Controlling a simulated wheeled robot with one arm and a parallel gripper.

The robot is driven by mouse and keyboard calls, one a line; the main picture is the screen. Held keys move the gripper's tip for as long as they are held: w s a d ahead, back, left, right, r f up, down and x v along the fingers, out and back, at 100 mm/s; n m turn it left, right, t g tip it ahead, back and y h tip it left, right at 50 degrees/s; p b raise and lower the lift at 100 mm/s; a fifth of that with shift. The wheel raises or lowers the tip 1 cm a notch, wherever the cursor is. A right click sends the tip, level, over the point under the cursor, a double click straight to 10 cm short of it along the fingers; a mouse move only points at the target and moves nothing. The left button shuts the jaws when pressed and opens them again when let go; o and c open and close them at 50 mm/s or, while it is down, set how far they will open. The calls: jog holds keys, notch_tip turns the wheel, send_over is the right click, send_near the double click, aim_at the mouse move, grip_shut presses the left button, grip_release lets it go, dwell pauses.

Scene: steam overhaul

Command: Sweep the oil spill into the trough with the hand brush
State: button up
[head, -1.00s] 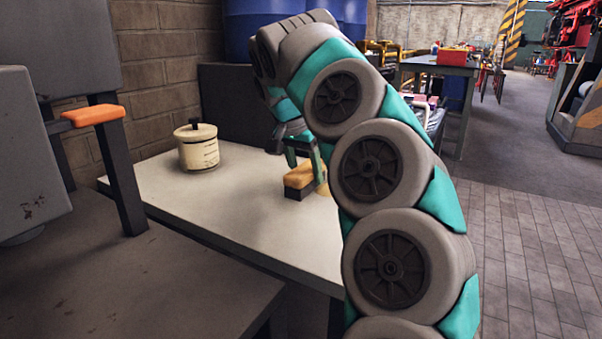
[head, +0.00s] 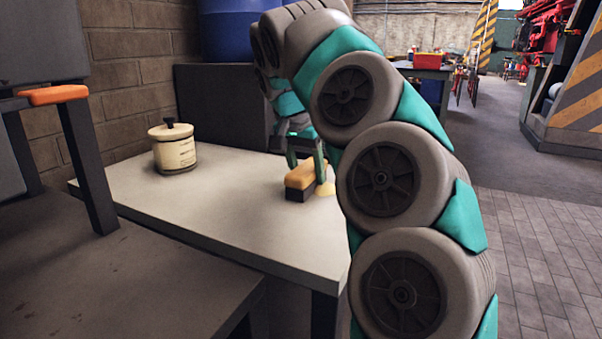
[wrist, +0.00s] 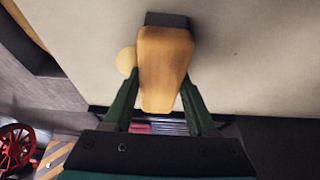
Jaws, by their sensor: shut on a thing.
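The hand brush (head: 302,181) has a yellow-tan wooden back and a dark bristle part, and is low at the white table top (head: 215,205). My gripper (head: 306,160) is shut on it from above. In the wrist view the brush (wrist: 165,65) is between the two green fingers of my gripper (wrist: 154,100). A small pale yellow patch, which looks like the oil spill (head: 325,189), lies on the table right beside the brush. It also shows left of the brush in the wrist view (wrist: 126,60). I cannot make out the trough for certain.
A cream pot with a dark-knobbed lid (head: 173,148) stands on the table at the left. A brick wall (head: 130,75) and a dark box (head: 225,108) are behind. A grey bench (head: 130,280) is at the near left. The table between pot and brush is clear.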

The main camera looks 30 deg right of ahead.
jog(key=shift+s+d+f+b, duration=0.15)
jog(key=shift+s+d+b, duration=0.35)
jog(key=shift+s, duration=0.3)
jog(key=shift+s+d+r+b, duration=0.15)
jog(key=shift+s+d+b, duration=0.15)
jog(key=shift+s+d, duration=0.45)
jog(key=shift+s+d+r+b, duration=0.1)
jog(key=shift+s+d+b, duration=0.25)
jog(key=shift+s, duration=0.6)
jog(key=shift+s+d+f+b, duration=0.15)
jog(key=shift+s+d+b, duration=0.2)
jog(key=shift+s+d, duration=0.65)
jog(key=shift+s+d+b, duration=0.15)
jog(key=shift+s+d, duration=0.2)
jog(key=shift+s, duration=0.3)
jog(key=shift+s+d+b, duration=0.15)
jog(key=shift+s+d, duration=0.2)
jog(key=shift+s, duration=0.3)
jog(key=shift+s+d+b, duration=0.15)
jog(key=shift+s+d, duration=0.2)
jog(key=shift+s, duration=0.3)
notch_tip(320, 180, up, 7)
jog(key=p, duration=0.4)
jog(key=shift+p, duration=0.35)
